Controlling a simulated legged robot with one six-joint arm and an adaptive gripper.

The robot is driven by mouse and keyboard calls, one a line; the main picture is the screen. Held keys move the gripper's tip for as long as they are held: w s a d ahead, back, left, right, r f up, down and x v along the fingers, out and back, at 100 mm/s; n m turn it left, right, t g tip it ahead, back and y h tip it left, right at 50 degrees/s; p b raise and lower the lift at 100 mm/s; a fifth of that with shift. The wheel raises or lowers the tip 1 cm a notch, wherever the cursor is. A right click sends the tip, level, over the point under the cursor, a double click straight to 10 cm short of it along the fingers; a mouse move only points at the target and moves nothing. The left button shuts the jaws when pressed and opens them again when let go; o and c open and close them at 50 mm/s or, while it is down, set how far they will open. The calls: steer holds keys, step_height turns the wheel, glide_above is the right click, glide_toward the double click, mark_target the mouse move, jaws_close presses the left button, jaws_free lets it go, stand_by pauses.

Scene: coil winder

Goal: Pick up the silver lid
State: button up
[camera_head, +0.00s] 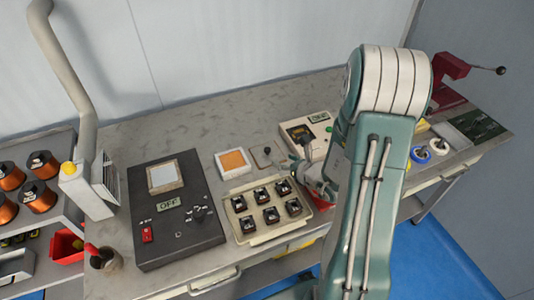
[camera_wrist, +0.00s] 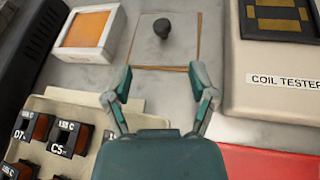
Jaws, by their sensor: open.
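The silver lid (camera_wrist: 178,48) is a flat grey square with a dark round knob (camera_wrist: 162,28) standing up near its middle. It lies on the grey bench with a thin brown edge showing along its near side. In the head view the lid (camera_head: 262,158) lies between the orange-topped box and the tester, partly behind my arm's end. My gripper (camera_wrist: 160,88) is open and empty. Its two fingertips are apart, on the near side of the lid and short of the knob.
A white box with an orange top (camera_wrist: 90,30) stands left of the lid. The coil tester (camera_wrist: 262,82) stands close on the right. A beige tray (camera_wrist: 70,106) of black coil parts is at the near left. A black control box (camera_head: 170,235) stands farther left.

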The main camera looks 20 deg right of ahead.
mark_target(270, 152)
steer(key=x, duration=0.9)
steer(key=shift+d, duration=0.25)
steer(key=shift+r, duration=0.1)
jaws_close()
